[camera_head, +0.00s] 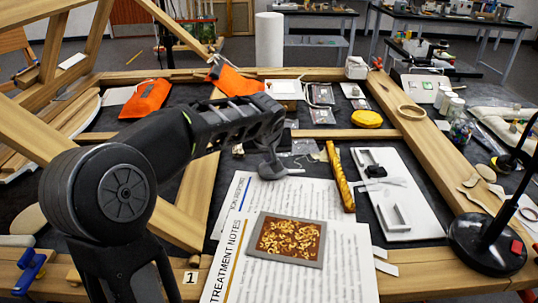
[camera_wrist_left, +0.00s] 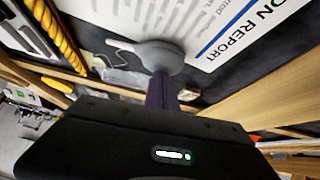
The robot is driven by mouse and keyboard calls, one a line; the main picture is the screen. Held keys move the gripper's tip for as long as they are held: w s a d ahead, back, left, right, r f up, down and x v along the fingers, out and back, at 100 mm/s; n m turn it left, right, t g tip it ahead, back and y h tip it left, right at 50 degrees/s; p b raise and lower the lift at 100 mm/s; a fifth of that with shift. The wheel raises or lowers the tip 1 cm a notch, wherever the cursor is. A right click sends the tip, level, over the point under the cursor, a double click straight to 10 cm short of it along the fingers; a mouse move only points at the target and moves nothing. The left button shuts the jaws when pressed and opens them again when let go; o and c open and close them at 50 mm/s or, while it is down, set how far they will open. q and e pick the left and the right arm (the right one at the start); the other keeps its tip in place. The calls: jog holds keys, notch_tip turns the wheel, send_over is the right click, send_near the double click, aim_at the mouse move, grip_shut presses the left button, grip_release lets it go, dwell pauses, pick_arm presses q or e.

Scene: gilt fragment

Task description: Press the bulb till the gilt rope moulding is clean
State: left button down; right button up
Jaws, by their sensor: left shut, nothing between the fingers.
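The grey bulb (camera_head: 271,168) lies at the top of the printed sheets, with its thin nozzle pointing right toward the moulding. The bulb also shows in the left wrist view (camera_wrist_left: 164,54), its nozzle toward the left. The gilt rope moulding (camera_head: 339,176) is a twisted golden rod just right of the sheets; it shows at the upper left of the left wrist view (camera_wrist_left: 58,42). Any dust on it is too small to tell. My left gripper (camera_head: 268,153) is shut and points down at the bulb, its tips at or against the top; contact is unclear. My right gripper is not in view.
A framed gilt fragment (camera_head: 287,240) lies on the treatment notes sheet (camera_head: 340,271). A white tray (camera_head: 398,193) with metal handles is right of the moulding. A black lamp base (camera_head: 487,243) stands further right. Wooden beams (camera_head: 427,135) surround the dark work area.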

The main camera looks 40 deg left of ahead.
pick_arm(q)
notch_tip(320, 180, down, 2)
jog(key=shift+f+b, duration=0.1)
jog(key=shift+b, duration=1.1)
jog(key=shift+s, duration=0.1)
jog(key=shift+r+p, duration=0.4)
jog(key=shift+p, duration=0.05)
jog(key=r+p, duration=0.2)
jog(key=r, duration=0.2)
jog(key=shift+w+a+p, duration=0.25)
jog(key=shift+a+p, duration=0.1)
jog(key=shift+p, duration=0.05)
jog(key=v, duration=0.9)
jog(key=shift+s+d+r+b, duration=0.2)
jog(key=shift+s+r+b, duration=0.1)
jog(key=shift+b, duration=0.1)
jog(key=shift+r, duration=0.1)
